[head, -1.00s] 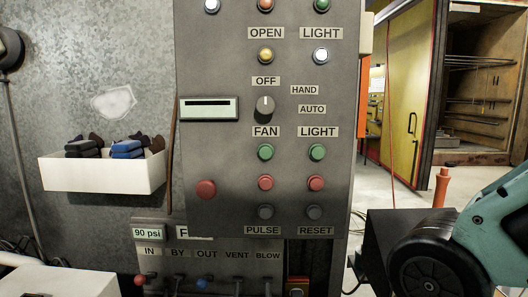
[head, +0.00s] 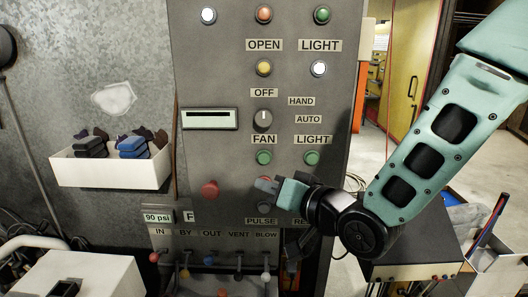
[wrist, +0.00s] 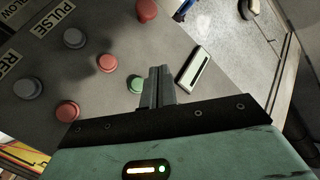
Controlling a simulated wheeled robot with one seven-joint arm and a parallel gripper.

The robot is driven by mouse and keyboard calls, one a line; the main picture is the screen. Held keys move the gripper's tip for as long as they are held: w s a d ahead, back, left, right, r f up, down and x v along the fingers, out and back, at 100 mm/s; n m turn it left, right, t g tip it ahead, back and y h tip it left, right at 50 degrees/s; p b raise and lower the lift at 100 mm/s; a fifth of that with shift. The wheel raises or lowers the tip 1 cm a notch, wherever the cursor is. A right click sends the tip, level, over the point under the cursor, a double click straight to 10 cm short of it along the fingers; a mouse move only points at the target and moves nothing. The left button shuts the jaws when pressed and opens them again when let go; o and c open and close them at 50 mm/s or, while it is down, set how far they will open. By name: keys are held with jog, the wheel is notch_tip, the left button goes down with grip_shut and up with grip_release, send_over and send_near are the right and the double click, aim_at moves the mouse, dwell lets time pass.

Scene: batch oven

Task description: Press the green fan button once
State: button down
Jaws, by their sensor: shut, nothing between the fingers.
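The green fan button (head: 264,157) is on the grey control panel (head: 225,155), below the FAN label (head: 264,139). A second green button (head: 312,157) is beside it under LIGHT. My gripper (head: 264,185) is shut and empty, its fingertips just below the fan button, in front of the red button under it. In the wrist view the fan button (wrist: 135,84) shows just left of the closed fingertips (wrist: 160,72), partly beside the fingers. I cannot tell how far the tips are from the panel. The green light button is hidden in the wrist view.
A large red button (head: 209,189) is left of my fingers. Grey PULSE and RESET buttons are below, partly covered by my gripper. A selector knob (head: 263,118) and a display (head: 209,118) are above. A white bin (head: 110,168) hangs at left.

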jog(key=shift+w, duration=0.1)
jog(key=p, duration=0.2)
send_near(258, 160)
jog(key=shift+w+a+f, duration=0.15)
jog(key=shift+w+a, duration=0.3)
jog(key=shift+a, duration=0.25)
jog(key=shift+w+a+f, duration=0.1)
jog(key=shift+w+a, duration=0.35)
jog(key=shift+a, duration=0.25)
jog(key=shift+w+a+f, duration=0.15)
jog(key=shift+w+a, duration=0.3)
jog(key=shift+a, duration=0.3)
jog(key=shift+w+b, duration=0.15)
jog(key=shift+b, duration=0.15)
jog(key=shift+w, duration=0.25)
jog(key=shift+w, duration=0.45)
dwell(0.9)
jog(key=shift+s, duration=0.1)
jog(key=shift+s+b, duration=0.45)
jog(key=shift+s, duration=0.35)
